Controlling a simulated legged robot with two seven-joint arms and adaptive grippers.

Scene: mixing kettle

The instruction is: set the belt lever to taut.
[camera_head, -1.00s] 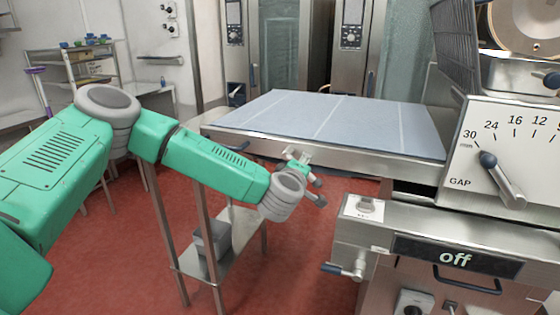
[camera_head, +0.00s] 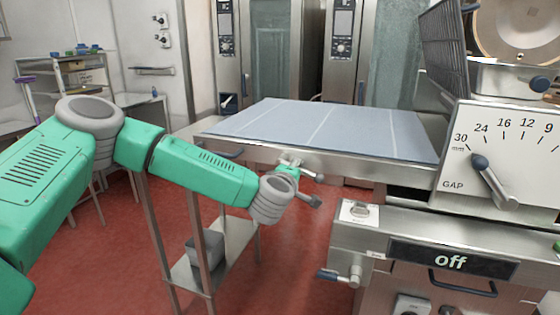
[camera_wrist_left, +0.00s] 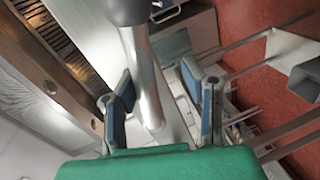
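A steel rod with a dark round knob (camera_wrist_left: 143,75), which looks like the belt lever, crosses the left wrist view and passes between my left gripper's fingers. My left gripper (camera_wrist_left: 163,106) is open, one blue-grey finger on each side of the rod. Both fingers appear apart from it. In the head view my left gripper (camera_head: 290,174) is small, at the front edge of the belt table (camera_head: 362,170). My wrist partly hides that spot, so the lever's setting cannot be read. My right gripper is in neither view.
At right stands the machine with a GAP dial and lever (camera_head: 492,178), an "off" display (camera_head: 450,261) and a small blue-handled lever (camera_head: 335,276). A steel stand (camera_head: 222,252) with a lower shelf is below my left arm. Red floor (camera_head: 105,255) is open at left.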

